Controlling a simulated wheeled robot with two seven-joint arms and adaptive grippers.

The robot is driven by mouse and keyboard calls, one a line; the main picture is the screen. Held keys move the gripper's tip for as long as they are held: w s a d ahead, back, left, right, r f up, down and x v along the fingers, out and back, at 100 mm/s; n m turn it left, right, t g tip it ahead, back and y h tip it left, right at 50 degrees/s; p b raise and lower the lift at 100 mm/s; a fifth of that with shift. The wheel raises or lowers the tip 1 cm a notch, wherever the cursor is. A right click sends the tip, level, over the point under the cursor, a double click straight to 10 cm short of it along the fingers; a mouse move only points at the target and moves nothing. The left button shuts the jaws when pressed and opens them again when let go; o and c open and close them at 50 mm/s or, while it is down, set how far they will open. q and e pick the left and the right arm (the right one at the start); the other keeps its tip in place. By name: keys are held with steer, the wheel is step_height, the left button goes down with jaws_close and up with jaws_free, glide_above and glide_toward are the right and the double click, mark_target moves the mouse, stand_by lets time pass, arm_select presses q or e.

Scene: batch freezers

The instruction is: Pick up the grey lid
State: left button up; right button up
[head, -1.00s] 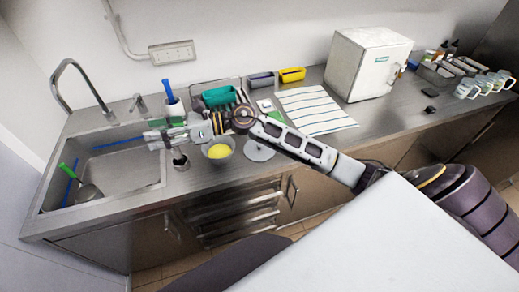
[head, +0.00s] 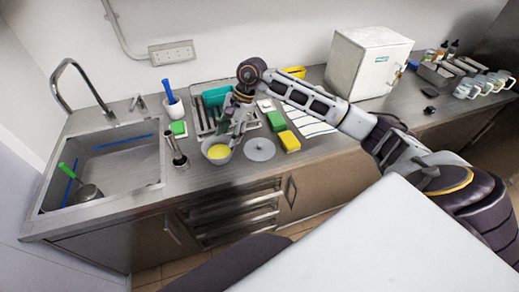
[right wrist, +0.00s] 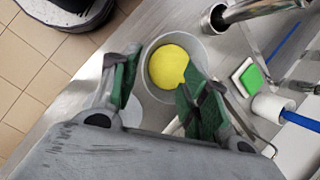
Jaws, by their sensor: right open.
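The grey lid (head: 259,150) lies flat on the steel counter, a round disc with a small knob in its middle. It is just right of a grey bowl (head: 208,146) with yellow contents (head: 218,152). My right gripper (head: 233,138) is open and empty, pointing down above the bowl's back edge, left of the lid and apart from it. In the right wrist view its green-padded fingers (right wrist: 158,88) stand either side of the bowl's yellow contents (right wrist: 168,66). A pale piece of the lid (right wrist: 131,114) shows beside one finger, mostly hidden. My left gripper is out of view.
A yellow sponge (head: 289,141) and a green one (head: 276,121) lie right of the lid. A metal cylinder with a handle (head: 179,158) stands left of the bowl, near the sink (head: 120,165). A teal container (head: 216,95) is behind. Counter in front of the lid is clear.

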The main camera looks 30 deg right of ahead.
steer(key=d+r+h, duration=0.2)
steer(key=d+h, duration=0.2)
steer(key=d, duration=0.8)
steer(key=shift+d+g+h, duration=0.2)
steer(key=shift+g+h, duration=0.2)
steer(key=shift+s, duration=0.1)
steer(key=p, duration=0.1)
glide_above(259, 145)
steer(key=shift+d+f, duration=0.15)
steer(key=shift+f, duration=2)
steer(key=shift+d+f, duration=0.15)
steer(key=shift+f, duration=1.95)
steer(key=shift+a+f+p, duration=0.2)
steer(key=shift+f+p, duration=0.3)
steer(key=shift+f, duration=0.3)
steer(key=shift+a+f+p, duration=0.15)
steer(key=shift+f+p, duration=0.35)
steer(key=shift+f, duration=1.3)
